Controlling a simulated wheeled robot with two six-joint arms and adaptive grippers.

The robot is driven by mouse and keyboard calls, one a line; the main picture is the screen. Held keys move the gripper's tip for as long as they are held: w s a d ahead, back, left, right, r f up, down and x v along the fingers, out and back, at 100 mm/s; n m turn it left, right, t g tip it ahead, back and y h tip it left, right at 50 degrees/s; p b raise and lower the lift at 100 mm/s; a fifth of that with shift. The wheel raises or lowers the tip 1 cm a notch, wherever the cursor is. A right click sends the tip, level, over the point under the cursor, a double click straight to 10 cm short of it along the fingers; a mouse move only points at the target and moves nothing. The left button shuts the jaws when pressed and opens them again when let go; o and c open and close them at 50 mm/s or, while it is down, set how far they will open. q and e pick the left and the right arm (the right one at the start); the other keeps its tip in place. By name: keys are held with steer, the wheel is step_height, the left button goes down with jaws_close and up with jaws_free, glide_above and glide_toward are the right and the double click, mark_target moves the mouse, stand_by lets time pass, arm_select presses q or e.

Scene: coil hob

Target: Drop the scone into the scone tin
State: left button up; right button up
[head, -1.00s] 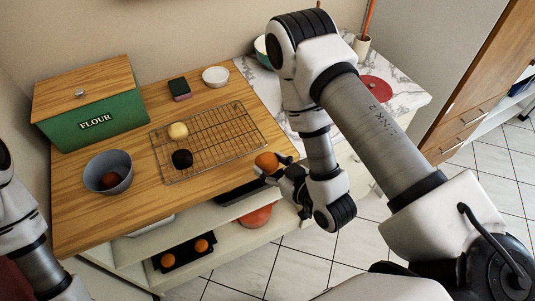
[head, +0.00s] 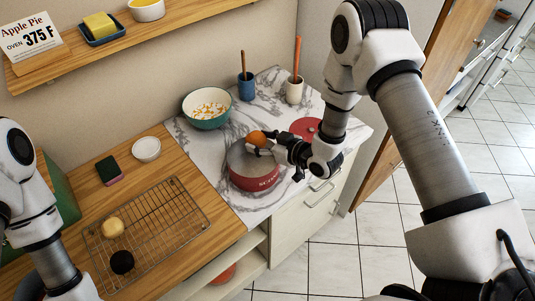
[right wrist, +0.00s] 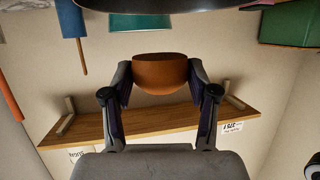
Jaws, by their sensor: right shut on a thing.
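The scone (head: 257,138) is a small orange-brown lump. My right gripper (head: 264,143) is shut on it; in the right wrist view the scone (right wrist: 160,74) sits between the two fingers. The scone tin (head: 256,180) is a red, round, open tin with white lettering and a pale interior, standing on the marble counter. In the head view the scone and fingertips show over the tin's mouth, toward its far side; the exact height above the rim is hard to tell. My left gripper is out of view; only part of the left arm shows.
A red lid (head: 306,126) lies behind my right gripper. A teal bowl (head: 206,122), blue crock (head: 246,90) and white crock (head: 295,92) stand farther back. A wire rack (head: 160,212) holds a pale bun (head: 113,228) and a dark one (head: 122,262).

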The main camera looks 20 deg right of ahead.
steer(key=shift+w+d+r, duration=0.15)
steer(key=shift+w+d, duration=0.1)
steer(key=shift+d, duration=0.05)
step_height(320, 180, down, 5)
steer(key=b, duration=0.3)
steer(key=shift+s+a, duration=0.1)
steer(key=shift+f+b, duration=0.5)
steer(key=shift+r, duration=0.1)
steer(key=o, duration=1.2)
